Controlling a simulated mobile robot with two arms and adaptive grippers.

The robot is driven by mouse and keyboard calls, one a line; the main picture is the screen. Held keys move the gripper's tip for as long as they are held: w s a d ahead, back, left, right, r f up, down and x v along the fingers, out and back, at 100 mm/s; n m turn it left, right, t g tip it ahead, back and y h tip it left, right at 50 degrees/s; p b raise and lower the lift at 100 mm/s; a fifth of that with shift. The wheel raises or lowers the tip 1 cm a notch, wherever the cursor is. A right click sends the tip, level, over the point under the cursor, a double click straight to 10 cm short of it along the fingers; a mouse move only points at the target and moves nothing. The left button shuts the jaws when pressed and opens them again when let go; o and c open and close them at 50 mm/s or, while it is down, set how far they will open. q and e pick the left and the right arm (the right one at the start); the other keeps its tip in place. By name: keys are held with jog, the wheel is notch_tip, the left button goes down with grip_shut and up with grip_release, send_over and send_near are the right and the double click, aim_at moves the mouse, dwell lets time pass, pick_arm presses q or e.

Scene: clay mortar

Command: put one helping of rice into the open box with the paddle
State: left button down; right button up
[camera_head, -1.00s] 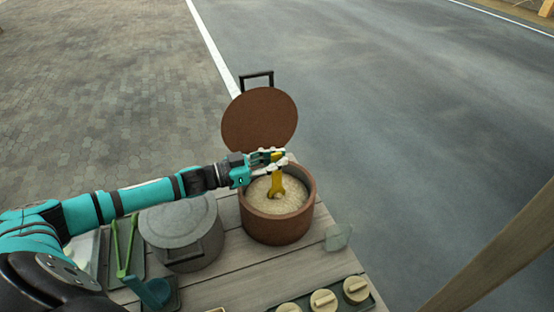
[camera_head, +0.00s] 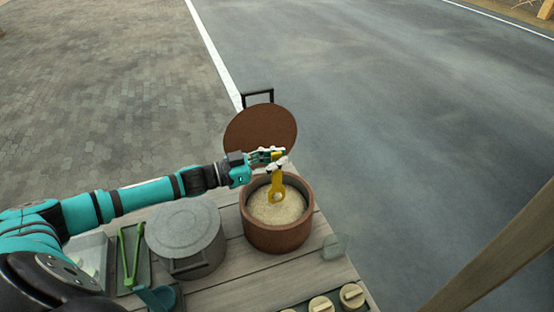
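My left gripper (camera_head: 268,161) is shut on the handle of the yellow paddle (camera_head: 276,185). It holds the paddle upright over the brown pot (camera_head: 278,236). The paddle's lower end is at the rice (camera_head: 262,209) inside the pot; I cannot tell how deep it goes or whether it carries rice. The pot's round brown lid (camera_head: 260,128) stands tilted open behind it. I cannot make out the open box for certain. My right gripper does not show.
A grey lidded pot (camera_head: 186,228) stands left of the brown pot. Green tongs (camera_head: 130,252) lie on a dark tray, with a blue ladle (camera_head: 158,296) nearby. A small translucent item (camera_head: 334,246) sits at the table's right edge. Round cream lidded containers (camera_head: 352,296) are at the front.

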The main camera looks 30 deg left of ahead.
pick_arm(q)
notch_tip(320, 180, up, 5)
jog(key=p, duration=0.4)
jog(key=shift+r, duration=0.2)
jog(key=shift+f, duration=0.1)
